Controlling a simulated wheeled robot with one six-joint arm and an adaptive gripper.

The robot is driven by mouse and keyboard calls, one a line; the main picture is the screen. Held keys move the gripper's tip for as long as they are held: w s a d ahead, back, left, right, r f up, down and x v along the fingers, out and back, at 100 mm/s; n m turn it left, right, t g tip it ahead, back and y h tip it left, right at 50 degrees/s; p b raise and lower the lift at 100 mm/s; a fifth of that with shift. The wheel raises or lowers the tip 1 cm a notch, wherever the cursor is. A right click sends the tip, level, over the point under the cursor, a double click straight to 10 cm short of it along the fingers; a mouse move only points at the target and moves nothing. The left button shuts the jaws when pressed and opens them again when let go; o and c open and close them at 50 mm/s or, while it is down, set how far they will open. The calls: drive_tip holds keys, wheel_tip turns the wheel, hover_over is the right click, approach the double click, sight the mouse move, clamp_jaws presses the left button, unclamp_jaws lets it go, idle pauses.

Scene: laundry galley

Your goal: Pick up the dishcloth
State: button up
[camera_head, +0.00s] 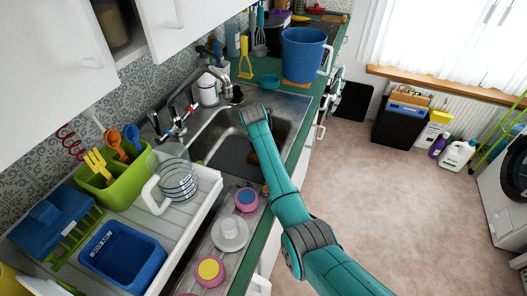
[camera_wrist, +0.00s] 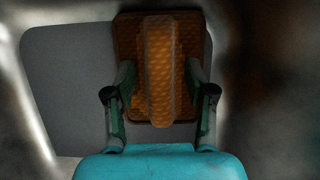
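The dishcloth (camera_wrist: 159,30) appears to be the orange-brown textured piece with a raised ridge down its middle in the wrist view. My gripper (camera_wrist: 160,78) is over it with one finger on each side of the ridge. The fingers stand apart, with narrow gaps to the ridge, and I see no clear grip. The dishcloth lies partly over a flat grey surface. In the head view my arm reaches into the sink (camera_head: 228,150) and hides the gripper. A brown patch (camera_head: 283,129) beside the arm there may be part of the dishcloth.
A white rack (camera_head: 205,187) with a glass jug (camera_head: 176,180) and a blue tub (camera_head: 122,257) stands left of the sink. A blue bucket (camera_head: 303,54) stands beyond the sink.

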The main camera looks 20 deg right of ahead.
clamp_jaws()
drive_tip(key=shift+r, duration=0.1)
wheel_tip(320, 180, up, 18)
drive_tip(key=shift+r, duration=0.2)
idle(0.4)
drive_tip(key=c, duration=0.7)
unclamp_jaws()
clamp_jaws()
